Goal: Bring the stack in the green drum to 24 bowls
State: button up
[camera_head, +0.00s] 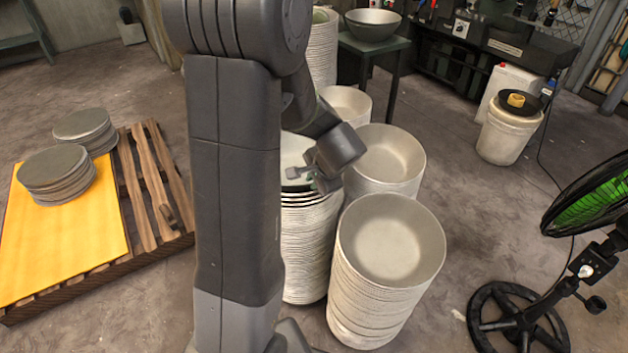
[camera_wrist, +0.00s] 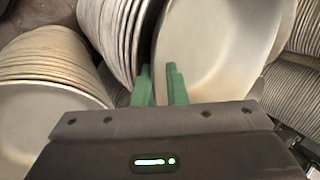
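Several tall stacks of pale bowls stand on the floor in the head view: a front stack (camera_head: 390,240), a stack (camera_head: 312,245) partly behind my arm, a middle stack (camera_head: 385,160) and a far stack (camera_head: 322,45). I cannot make out a green drum. My gripper (camera_head: 315,178) is at the top of the partly hidden stack. In the wrist view its two green fingers (camera_wrist: 160,86) stand apart with a narrow gap, at the left edge of a large bowl (camera_wrist: 220,50). The right finger overlaps the bowl's inside. Contact with the rim is unclear.
A pallet (camera_head: 155,185) with a yellow sheet (camera_head: 60,250) and grey disc stacks (camera_head: 57,172) lies left. A fan (camera_head: 590,200) stands right. A white bucket (camera_head: 508,135) and a green table (camera_head: 372,48) with a metal bowl (camera_head: 373,24) are behind. Floor right of the stacks is clear.

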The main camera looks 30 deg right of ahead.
jog(key=shift+o, duration=1.3)
jog(key=shift+f, duration=0.1)
jog(key=shift+s, duration=0.1)
jog(key=p+v, duration=0.2)
jog(key=v, duration=1.2)
jog(key=b+x, duration=0.2)
jog(key=x, duration=1.2)
